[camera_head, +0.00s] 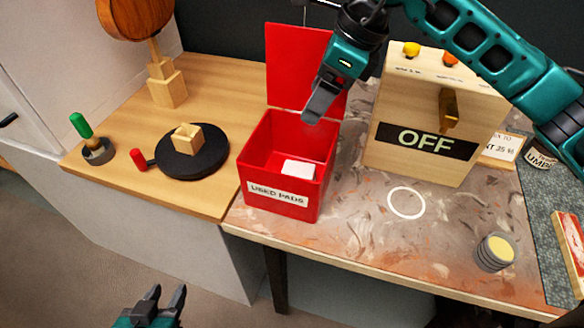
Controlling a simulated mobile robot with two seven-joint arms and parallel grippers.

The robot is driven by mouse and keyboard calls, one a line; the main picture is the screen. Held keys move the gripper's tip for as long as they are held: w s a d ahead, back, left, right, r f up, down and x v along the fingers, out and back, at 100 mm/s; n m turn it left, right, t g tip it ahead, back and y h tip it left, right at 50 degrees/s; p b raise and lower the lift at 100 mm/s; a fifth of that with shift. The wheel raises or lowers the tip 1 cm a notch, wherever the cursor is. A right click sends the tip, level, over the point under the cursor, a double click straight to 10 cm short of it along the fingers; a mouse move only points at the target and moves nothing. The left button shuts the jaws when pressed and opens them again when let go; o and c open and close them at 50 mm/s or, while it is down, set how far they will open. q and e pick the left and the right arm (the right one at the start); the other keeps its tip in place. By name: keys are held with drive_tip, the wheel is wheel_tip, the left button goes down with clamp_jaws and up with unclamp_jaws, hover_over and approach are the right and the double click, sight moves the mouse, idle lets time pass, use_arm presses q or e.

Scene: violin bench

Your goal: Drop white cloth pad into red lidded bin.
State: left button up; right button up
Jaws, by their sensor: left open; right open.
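The red bin (256,160) stands on the bench with its red lid (293,68) raised upright at the back. Its front label reads "USED PADS". The white cloth pad (299,169) lies inside the bin, near the front right. My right gripper (314,110) is above the bin's back right part, pointing down, open and holding nothing that I can see. It is apart from the pad. My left gripper (165,296) is low at the bottom of the view, in front of the bench, open and empty.
A wooden box marked "OFF" (432,110) stands right of the bin. A black turntable (192,160) with a wooden block is at the left. A round tin (495,252) sits at the front right. Bench space around the white ring (406,217) is clear.

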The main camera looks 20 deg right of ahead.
use_arm(q)
drive_tip(key=shift+s+a+f, duration=0.15)
use_arm(e)
drive_tip(key=v, duration=0.6)
drive_tip(key=shift+r, duration=0.25)
